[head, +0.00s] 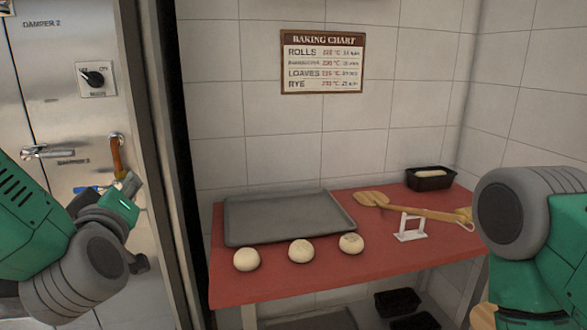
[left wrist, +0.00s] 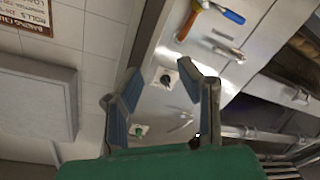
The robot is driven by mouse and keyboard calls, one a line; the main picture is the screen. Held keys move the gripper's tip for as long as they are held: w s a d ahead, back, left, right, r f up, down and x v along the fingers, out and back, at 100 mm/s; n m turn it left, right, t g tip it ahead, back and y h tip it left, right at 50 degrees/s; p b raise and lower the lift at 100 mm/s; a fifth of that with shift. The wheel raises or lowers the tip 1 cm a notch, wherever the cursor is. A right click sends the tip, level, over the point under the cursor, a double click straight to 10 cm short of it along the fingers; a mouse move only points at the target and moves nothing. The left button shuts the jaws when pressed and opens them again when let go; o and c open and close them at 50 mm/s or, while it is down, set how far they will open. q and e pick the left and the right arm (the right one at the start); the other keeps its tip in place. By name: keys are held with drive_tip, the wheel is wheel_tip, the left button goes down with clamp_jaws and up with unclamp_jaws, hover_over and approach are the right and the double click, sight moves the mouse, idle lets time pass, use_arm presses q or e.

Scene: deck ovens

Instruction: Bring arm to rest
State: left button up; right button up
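My left arm comes in from the left. Its gripper (head: 128,190) is in front of the steel oven front (head: 60,110), and its fingers are partly hidden in the head view. In the left wrist view the gripper (left wrist: 158,75) has its two fingers spread with nothing between them. My right arm (head: 530,220) is bent at the right edge of the head view, and its gripper is out of sight.
An orange-brown handle (head: 117,155) is on the oven front close to my left gripper. The red table (head: 390,260) bears a grey tray (head: 285,218), three dough balls (head: 301,251), wooden tools (head: 425,210), a white stand (head: 411,228) and a black tin (head: 430,180).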

use_arm(q)
drive_tip(key=s+d+f+m+g+h, duration=0.1)
drive_tip(key=s+f+m+g+h, duration=0.15)
drive_tip(key=f, duration=1.05)
drive_tip(key=s+d+f+m+g+h, duration=0.15)
drive_tip(key=s+f+m+g, duration=0.25)
drive_tip(key=f, duration=1)
drive_tip(key=s+a+f+m+g+h, duration=0.1)
drive_tip(key=s+f+m+g, duration=0.1)
drive_tip(key=s+f+g, duration=0.3)
drive_tip(key=s+a+f+m+g+h, duration=0.1)
drive_tip(key=s+f+g, duration=0.4)
drive_tip(key=s+f, duration=0.8)
drive_tip(key=s+m, duration=0.1)
drive_tip(key=s, duration=0.6)
drive_tip(key=shift+s+f+m+b, duration=0.2)
drive_tip(key=shift+s+m+b, duration=0.05)
drive_tip(key=shift+m+b, duration=0.1)
drive_tip(key=shift+a, duration=0.25)
drive_tip(key=shift+d, duration=0.15)
